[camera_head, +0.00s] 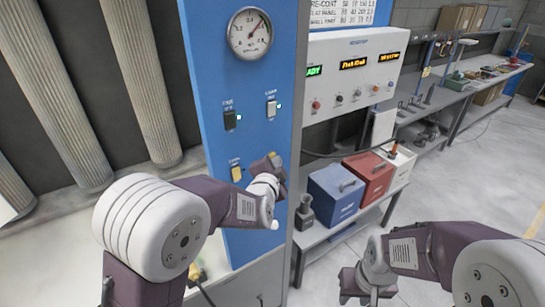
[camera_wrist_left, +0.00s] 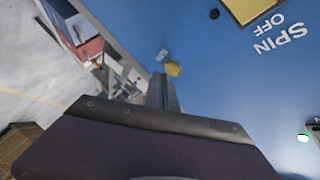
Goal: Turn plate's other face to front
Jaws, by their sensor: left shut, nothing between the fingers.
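No plate that I can pick out for certain shows in either view. My left gripper (camera_head: 268,165) is shut and empty, close in front of the right edge of the blue panel (camera_head: 205,60). A small yellow part (camera_head: 276,157) shows beside its fingers, and I cannot tell if they touch. The left wrist view shows a yellow knob (camera_wrist_left: 173,69) beyond the dark gripper body (camera_wrist_left: 160,140). A yellow switch (camera_head: 236,172) sits left of the gripper; a yellow piece by "SPIN OFF" lettering shows in the wrist view (camera_wrist_left: 250,8). My right gripper (camera_head: 358,284) hangs low, apart from everything; its opening is unclear.
Blue (camera_head: 335,193) and red (camera_head: 368,177) boxes stand on a low bench. The floor at right is clear.

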